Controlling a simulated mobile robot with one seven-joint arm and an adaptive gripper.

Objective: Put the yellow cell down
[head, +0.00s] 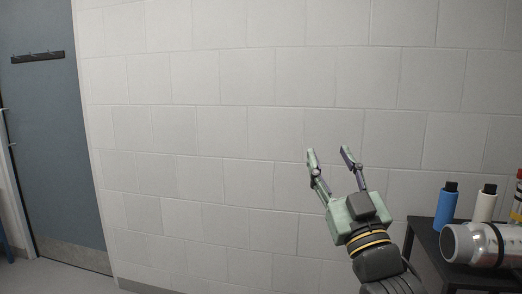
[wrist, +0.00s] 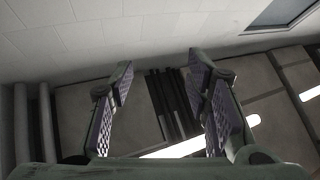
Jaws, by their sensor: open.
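My gripper (head: 329,152) is raised in front of the block wall in the head view, with its fingers spread and nothing between them. In the wrist view my gripper (wrist: 160,95) also shows open and empty, with its two padded fingers apart. No yellow cell can be made out in either view.
A dark table (head: 428,240) stands at the lower right. On it are a blue cylinder (head: 446,206), a white cylinder (head: 485,204) with dark caps, and a silver metal cylinder (head: 482,244) lying down. A grey door (head: 60,140) is at the left. Space before the wall is clear.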

